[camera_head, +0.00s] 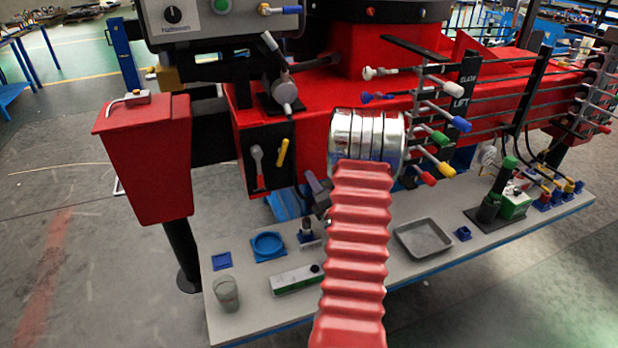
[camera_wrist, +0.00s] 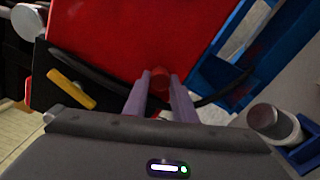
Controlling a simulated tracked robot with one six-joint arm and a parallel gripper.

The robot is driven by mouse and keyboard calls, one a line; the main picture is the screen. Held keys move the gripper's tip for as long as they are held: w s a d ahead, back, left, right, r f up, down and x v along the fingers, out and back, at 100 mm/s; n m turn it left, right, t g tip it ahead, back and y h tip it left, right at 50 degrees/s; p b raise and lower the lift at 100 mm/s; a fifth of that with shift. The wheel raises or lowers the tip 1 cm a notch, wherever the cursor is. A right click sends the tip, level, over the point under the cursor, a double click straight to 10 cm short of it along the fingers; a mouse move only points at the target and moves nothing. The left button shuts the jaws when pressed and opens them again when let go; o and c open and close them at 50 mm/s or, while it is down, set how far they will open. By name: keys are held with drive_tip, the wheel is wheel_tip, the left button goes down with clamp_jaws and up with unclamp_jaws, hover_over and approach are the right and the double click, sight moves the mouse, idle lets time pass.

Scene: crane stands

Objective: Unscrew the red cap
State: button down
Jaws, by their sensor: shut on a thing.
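The red cap (camera_wrist: 159,78) is small and round and shows in the wrist view at the lower edge of a large red surface (camera_wrist: 140,35). My gripper (camera_wrist: 160,84) has its two purple fingers on either side of the cap, shut on it. The fingers cover the cap's sides, and its far end is hidden. In the head view, my red ribbed arm sleeve and silver wrist section stand in front of the red crane body (camera_head: 330,100). I cannot make out the cap or my fingertips there.
A workbench (camera_head: 235,325) holds a grey tray (camera_head: 423,238), a blue round holder (camera_head: 268,245), a green-and-white box (camera_head: 296,279) and a glass jar (camera_head: 226,293). Coloured levers (camera_head: 440,120) stick out at right. A red bin-shaped leg (camera_head: 145,155) stands left. A dark cable (camera_wrist: 100,75) passes near my fingers.

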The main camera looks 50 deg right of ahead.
drive_tip(key=shift+f+n, duration=0.1)
drive_tip(key=shift+n, duration=1.2)
drive_tip(key=c, duration=1.4)
unclamp_jaws()
drive_tip(key=shift+c, duration=0.7)
drive_tip(key=m, duration=0.5)
